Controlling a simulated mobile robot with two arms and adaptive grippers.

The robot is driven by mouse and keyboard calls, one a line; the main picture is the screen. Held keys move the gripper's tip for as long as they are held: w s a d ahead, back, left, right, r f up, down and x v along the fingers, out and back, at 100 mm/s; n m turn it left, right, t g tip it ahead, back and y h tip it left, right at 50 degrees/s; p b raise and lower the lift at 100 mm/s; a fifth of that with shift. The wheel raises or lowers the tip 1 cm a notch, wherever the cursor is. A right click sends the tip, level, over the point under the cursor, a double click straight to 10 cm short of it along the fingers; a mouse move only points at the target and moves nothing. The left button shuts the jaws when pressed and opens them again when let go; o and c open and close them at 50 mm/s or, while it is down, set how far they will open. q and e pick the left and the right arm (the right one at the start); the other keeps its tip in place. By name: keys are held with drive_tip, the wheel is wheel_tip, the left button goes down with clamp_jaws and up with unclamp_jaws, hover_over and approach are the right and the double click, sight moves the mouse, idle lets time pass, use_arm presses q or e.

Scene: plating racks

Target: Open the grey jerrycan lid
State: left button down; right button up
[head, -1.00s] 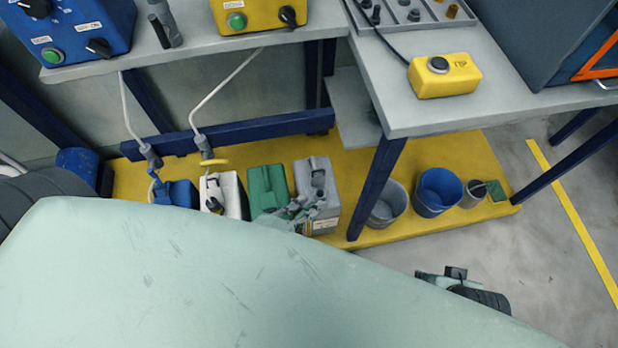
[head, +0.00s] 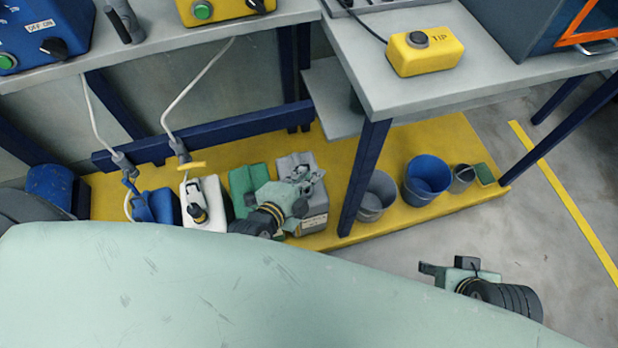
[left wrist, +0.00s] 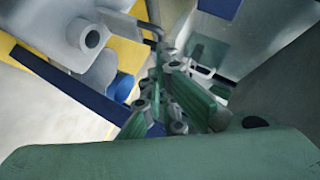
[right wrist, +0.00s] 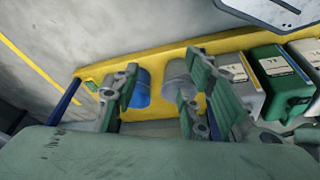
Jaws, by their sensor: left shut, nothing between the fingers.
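The grey jerrycan (head: 313,217) stands on the yellow platform, right of the green jerrycan (head: 240,184). My left gripper (head: 304,180) is at its top and covers much of it in the head view. Its fingers (left wrist: 160,80) are shut with nothing between them. The grey jerrycan's labelled side (right wrist: 241,82) shows in the right wrist view. My right gripper (right wrist: 165,75) is open and empty; in the head view it is low at right, over the floor.
A white jerrycan (head: 212,212) and a blue one (head: 163,206) stand farther left. Right of the blue table leg (head: 364,180) are a grey bucket (head: 373,197) and a blue bucket (head: 426,178). A workbench (head: 400,101) overhangs the right side.

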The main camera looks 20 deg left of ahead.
use_arm(q)
drive_tip(key=w+g+p, duration=0.1)
drive_tip(key=p, duration=0.1)
drive_tip(key=w+a+n+g+p, duration=0.1)
drive_tip(key=p, duration=0.2)
drive_tip(key=w+a+r+n+g+h+p, duration=0.1)
drive_tip(key=p, duration=0.2)
drive_tip(key=shift+w+a, duration=0.25)
drive_tip(key=shift+w, duration=0.15)
drive_tip(key=shift+w+a+f+n+g+h, duration=0.2)
drive_tip(key=shift+w+a+n+g+h, duration=0.1)
drive_tip(key=shift+g, duration=0.3)
use_arm(e)
wheel_tip(320, 180, down, 19)
drive_tip(key=s+g, duration=0.1)
drive_tip(key=s, duration=0.1)
use_arm(q)
drive_tip(key=shift+s+d, duration=0.15)
use_arm(e)
drive_tip(key=shift+r, duration=0.15)
